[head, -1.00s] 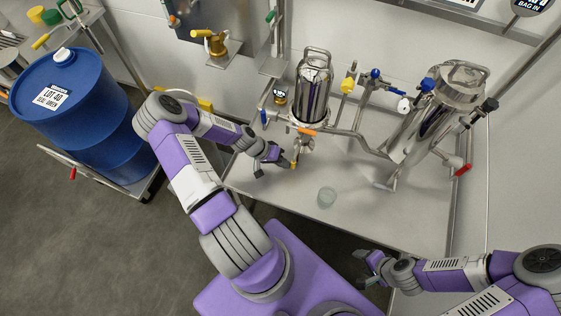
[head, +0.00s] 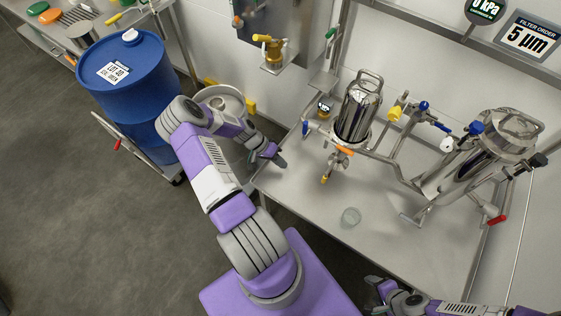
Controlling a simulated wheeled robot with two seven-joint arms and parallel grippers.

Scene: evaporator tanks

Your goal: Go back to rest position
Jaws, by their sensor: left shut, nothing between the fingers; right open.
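My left gripper (head: 272,157) is shut and empty above the left edge of the steel table (head: 400,258). It is apart from the filter housing (head: 360,112) and its small orange-handled valve (head: 342,150), which stand to its right. My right gripper (head: 376,293) is open at the bottom edge of the view, in front of the table. Part of my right arm is cut off by the frame.
A tilted steel vessel (head: 477,165) is at the right. A blue drum (head: 130,85) stands on a cart at the left. Grey floor (head: 90,230) is open at the lower left.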

